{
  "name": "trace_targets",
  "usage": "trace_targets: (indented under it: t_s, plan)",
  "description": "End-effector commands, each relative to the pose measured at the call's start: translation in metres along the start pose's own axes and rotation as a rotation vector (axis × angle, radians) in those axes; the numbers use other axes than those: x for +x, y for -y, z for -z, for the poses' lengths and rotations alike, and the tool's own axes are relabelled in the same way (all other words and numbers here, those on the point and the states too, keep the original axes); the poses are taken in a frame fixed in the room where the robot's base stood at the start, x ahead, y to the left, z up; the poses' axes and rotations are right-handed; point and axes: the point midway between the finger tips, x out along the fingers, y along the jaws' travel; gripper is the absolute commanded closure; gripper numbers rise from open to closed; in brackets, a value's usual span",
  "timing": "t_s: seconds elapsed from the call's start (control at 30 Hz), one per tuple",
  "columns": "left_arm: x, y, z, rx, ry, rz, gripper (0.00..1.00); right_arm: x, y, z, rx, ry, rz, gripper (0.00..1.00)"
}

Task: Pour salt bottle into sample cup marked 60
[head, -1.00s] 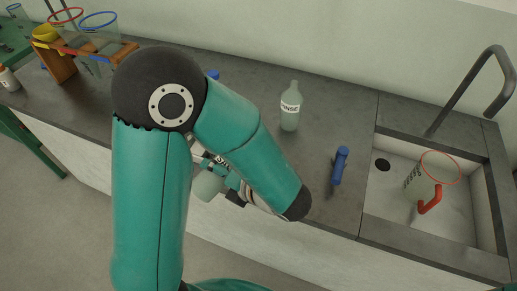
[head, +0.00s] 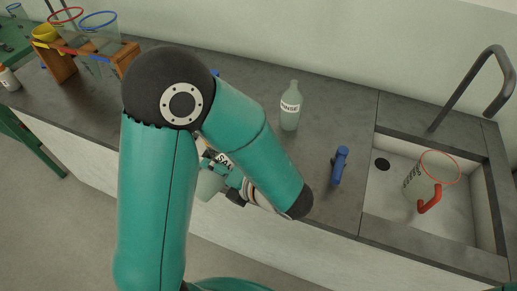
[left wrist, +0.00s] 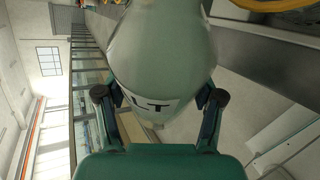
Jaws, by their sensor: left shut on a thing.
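The salt bottle (head: 209,186) is pale green and translucent, with a white label partly showing. It is in my left gripper (head: 228,178), low in front of the counter's edge and partly behind my left arm. In the left wrist view the bottle (left wrist: 160,50) fills the space between the fingers of the gripper (left wrist: 160,98), which are shut on it; the letters "LT" show. I cannot make out a sample cup marked 60 in either view. My right gripper is not in view.
A rinse bottle (head: 290,106) stands on the counter (head: 325,110). A blue handle-like object (head: 340,166) is right of it. A red-rimmed jug (head: 418,184) is in the sink (head: 390,205) under a faucet (head: 465,85). A wooden rack (head: 125,60) holds glass vessels at the left.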

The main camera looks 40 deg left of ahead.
Motion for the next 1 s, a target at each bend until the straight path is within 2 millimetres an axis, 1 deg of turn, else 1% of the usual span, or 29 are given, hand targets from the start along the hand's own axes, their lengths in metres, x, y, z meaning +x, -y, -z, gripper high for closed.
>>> trace_targets:
  t_s: [0.87,1.0]
  plan:
    - [0.0004,-0.0004,0.0013,0.053,-0.023,-0.022,0.69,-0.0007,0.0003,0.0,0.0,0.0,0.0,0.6]
    - [-0.0009,-0.0027,0.0003,0.06,-0.026,-0.025,0.69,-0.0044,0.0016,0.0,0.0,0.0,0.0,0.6]
